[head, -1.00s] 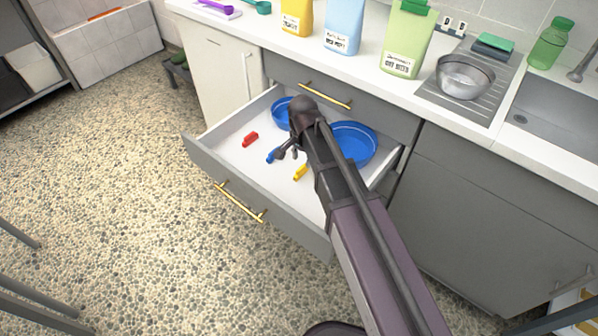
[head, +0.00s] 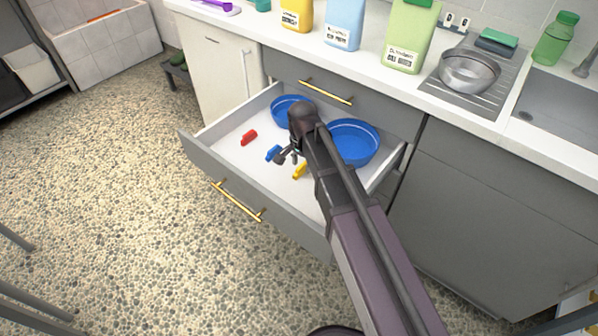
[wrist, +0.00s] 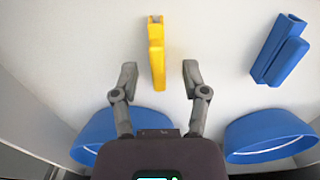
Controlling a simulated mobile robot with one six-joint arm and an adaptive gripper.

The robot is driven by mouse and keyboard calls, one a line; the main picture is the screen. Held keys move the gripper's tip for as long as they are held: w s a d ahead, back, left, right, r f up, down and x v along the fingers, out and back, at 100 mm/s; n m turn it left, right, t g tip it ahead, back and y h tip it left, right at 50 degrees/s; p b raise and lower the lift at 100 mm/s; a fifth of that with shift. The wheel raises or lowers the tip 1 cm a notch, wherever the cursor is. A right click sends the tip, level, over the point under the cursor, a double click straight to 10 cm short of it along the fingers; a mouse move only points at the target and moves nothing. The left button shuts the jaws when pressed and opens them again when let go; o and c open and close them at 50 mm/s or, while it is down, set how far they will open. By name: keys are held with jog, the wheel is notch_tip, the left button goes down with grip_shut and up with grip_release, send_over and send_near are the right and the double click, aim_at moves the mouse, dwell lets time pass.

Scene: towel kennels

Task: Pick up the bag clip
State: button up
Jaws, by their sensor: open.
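Three bag clips lie on the floor of the open drawer (head: 232,158): a red clip (head: 249,137), a blue clip (head: 273,153) and a yellow clip (head: 300,171). My gripper (head: 288,157) is over the drawer, between the blue and yellow clips in the head view. In the wrist view my gripper (wrist: 160,78) is open and empty. The yellow clip (wrist: 157,52) lines up between its two fingers, with clear gaps on both sides. The blue clip (wrist: 280,49) lies off to the right. The height above the clips is hard to tell.
Two blue bowls sit at the drawer's back, a smaller one (head: 290,111) and a larger one (head: 354,142), close to my arm. The drawer walls surround the clips. The counter above holds several bottles and a metal bowl (head: 469,71).

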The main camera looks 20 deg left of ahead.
jog(key=shift+f+b, duration=0.45)
jog(key=shift+f, duration=0.3)
grip_shut()
